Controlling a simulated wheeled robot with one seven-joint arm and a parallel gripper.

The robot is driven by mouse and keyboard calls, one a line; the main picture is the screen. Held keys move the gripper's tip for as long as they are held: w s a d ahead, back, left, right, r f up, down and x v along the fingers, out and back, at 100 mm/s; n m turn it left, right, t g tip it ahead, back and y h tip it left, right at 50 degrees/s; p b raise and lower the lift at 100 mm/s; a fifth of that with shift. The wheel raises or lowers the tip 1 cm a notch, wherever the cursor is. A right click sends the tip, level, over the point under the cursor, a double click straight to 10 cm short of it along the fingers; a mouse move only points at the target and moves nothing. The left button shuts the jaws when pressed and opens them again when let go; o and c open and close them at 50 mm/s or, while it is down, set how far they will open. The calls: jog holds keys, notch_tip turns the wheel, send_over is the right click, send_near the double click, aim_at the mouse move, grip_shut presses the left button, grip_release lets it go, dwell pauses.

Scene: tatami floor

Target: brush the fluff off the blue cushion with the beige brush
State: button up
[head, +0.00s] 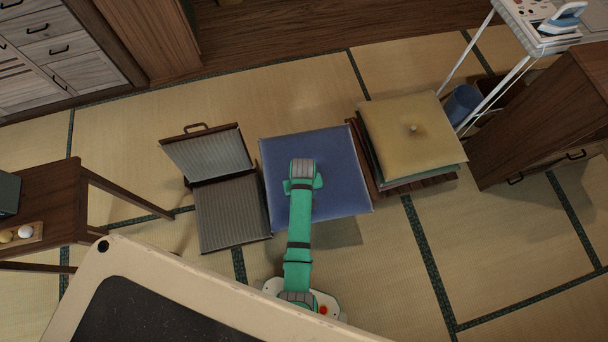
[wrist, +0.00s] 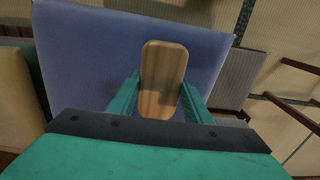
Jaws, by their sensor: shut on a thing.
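The blue cushion (head: 340,175) lies in the middle of the head view, and it fills much of the wrist view (wrist: 90,60). My green arm reaches over it from the bottom. My gripper (wrist: 160,95) is shut on the beige brush (wrist: 163,65), whose smooth wooden back faces the wrist camera. The brush's underside is hidden, and I cannot tell whether it touches the cushion. In the head view the arm hides the brush and part of the cushion. I make out no fluff on the visible parts of the cushion.
An open case with ribbed grey panels (head: 232,215) lies just left of the cushion. A stack of cushions with a yellow one on top (head: 400,125) stands close on the right. A wooden table (head: 60,195) stands far left. Bare tatami (head: 290,95) lies behind the cushion.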

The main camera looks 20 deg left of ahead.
jog(key=shift+r, duration=2.1)
